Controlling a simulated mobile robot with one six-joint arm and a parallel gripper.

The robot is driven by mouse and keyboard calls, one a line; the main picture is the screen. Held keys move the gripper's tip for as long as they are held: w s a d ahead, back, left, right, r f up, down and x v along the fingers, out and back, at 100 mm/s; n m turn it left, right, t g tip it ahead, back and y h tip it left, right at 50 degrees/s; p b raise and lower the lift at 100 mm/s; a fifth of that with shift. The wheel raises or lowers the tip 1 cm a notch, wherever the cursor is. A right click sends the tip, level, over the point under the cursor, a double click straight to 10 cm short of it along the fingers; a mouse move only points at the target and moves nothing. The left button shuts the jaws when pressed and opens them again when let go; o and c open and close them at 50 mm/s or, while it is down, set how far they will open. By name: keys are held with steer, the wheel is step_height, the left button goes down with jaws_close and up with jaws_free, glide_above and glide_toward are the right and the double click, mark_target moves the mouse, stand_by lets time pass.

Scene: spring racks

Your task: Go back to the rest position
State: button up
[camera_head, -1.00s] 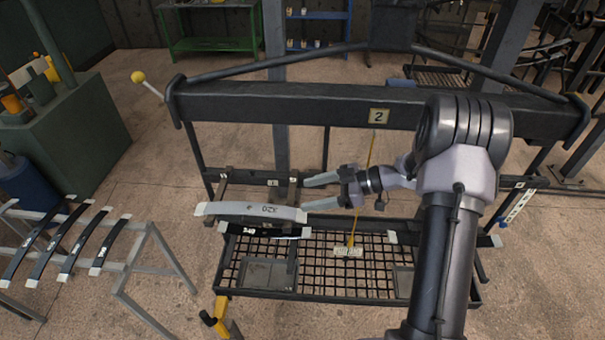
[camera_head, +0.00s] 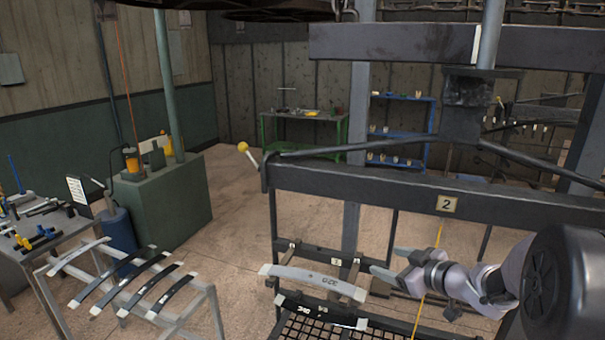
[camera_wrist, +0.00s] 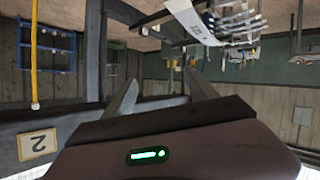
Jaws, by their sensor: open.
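My gripper (camera_head: 384,261) is open and empty, in front of the rack marked 2, with its fingers pointing left. Its two spread fingers also show in the wrist view (camera_wrist: 161,82), with nothing between them. A light grey leaf spring (camera_head: 315,281) with dark lettering lies on the rack's supports (camera_head: 338,262), just left of and below the fingertips. It also shows in the wrist view (camera_wrist: 193,22), apart from the fingers. A dark spring (camera_head: 322,311) sits below it. My arm reaches in from the right.
The rack's thick dark beam (camera_head: 380,190) with its number plate (camera_head: 446,204) runs above my gripper. A yellow cord (camera_head: 428,285) hangs by my wrist. A stand (camera_head: 205,300) with several springs is at left, beside a tool table (camera_head: 40,250). Open floor (camera_head: 235,240) lies between.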

steer(key=s+d+f+m+h+b, duration=0.2)
steer(key=s+f+m+h+b, duration=0.1)
steer(key=s+m+h+b, duration=0.9)
steer(key=s+a+f+g+y+b, duration=0.2)
steer(key=s+a+f+b, duration=0.1)
steer(key=s, duration=0.5)
steer(key=s+a+f+g+y+b, duration=0.2)
steer(key=s+a+f, duration=0.4)
steer(key=s, duration=0.3)
steer(key=s+a+f+m+g+y+b, duration=0.1)
steer(key=s+a+f+y+b, duration=0.2)
steer(key=s, duration=0.5)
step_height(320, 180, down, 2)
steer(key=shift+s+a+f+g+y+b, duration=0.1)
steer(key=shift+s+a+g+y+b, duration=0.25)
steer(key=shift+a, duration=0.4)
